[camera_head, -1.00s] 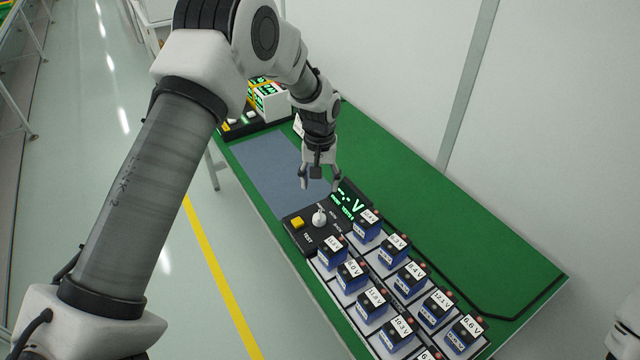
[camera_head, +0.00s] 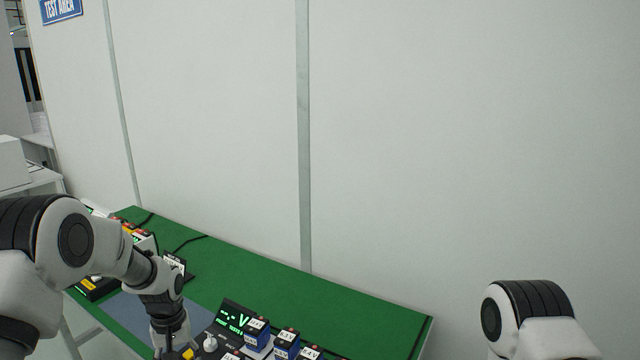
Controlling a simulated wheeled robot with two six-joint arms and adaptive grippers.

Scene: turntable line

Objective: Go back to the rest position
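My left arm comes in from the left, and its gripper (camera_head: 173,346) hangs over the near part of the green table (camera_head: 285,288), beside the tester. The fingertips are at the bottom edge of the picture, so whether it is open or shut is unclear. My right arm shows only as a grey and white link at the lower right; its gripper is out of view.
A black tester with a green display (camera_head: 233,318) and a white knob (camera_head: 210,343) stands on the table. Several labelled blue batteries (camera_head: 286,345) sit right of it, cut off below. A blue-grey mat (camera_head: 130,312) lies left. A wall (camera_head: 400,150) stands behind.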

